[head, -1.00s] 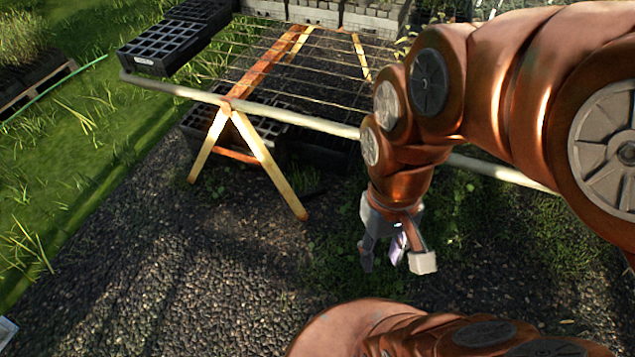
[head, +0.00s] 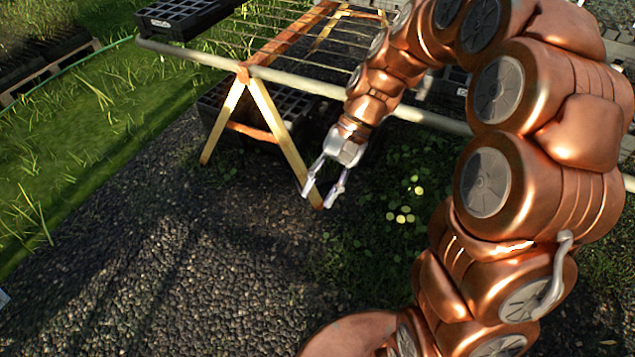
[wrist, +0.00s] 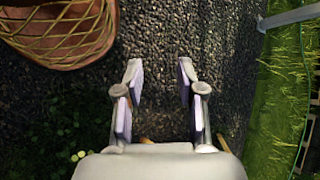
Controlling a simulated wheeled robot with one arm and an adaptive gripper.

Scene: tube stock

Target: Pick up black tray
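A black tray (head: 182,17) with a grid of cells lies on the left end of the wire-topped rack in the head view. The top of the frame cuts it off. More black trays (head: 215,112) sit in shade under the rack, partly hidden by its wooden legs. My gripper (head: 320,194) is open and empty, pointing down in front of the rack, right of and lower in the picture than the tray on top. In the wrist view, its fingers (wrist: 161,80) are spread over dark gravel with nothing between them. No tray can be made out there.
The rack has a grey front rail (head: 205,60) and splayed wooden legs (head: 275,135). Gravel (head: 150,260) lies open in front. Grass (head: 70,120) and a pallet (head: 50,75) are at left. Low plants (head: 400,200) grow at right.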

